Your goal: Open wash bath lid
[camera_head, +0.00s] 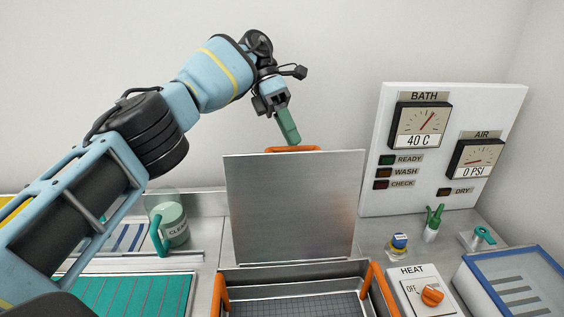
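The wash bath lid (292,205) is a flat metal panel standing upright behind the bath, with an orange handle (292,149) along its top edge. The wash bath (258,279) is open below it, showing a dark mesh basket inside and orange handles at both sides. My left gripper (290,132) is just above the lid's orange handle, with its green fingertips pointing down. The fingers overlap in this view, so whether they touch the handle or are open or shut cannot be told. My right gripper is not in view.
A white panel (446,120) with BATH and AIR gauges stands at the right. A HEAT box with an orange knob (432,295), small bottles and a blue-rimmed tray (515,285) sit below it. A CLEAN jug (173,224) and a green mat (130,297) are at left.

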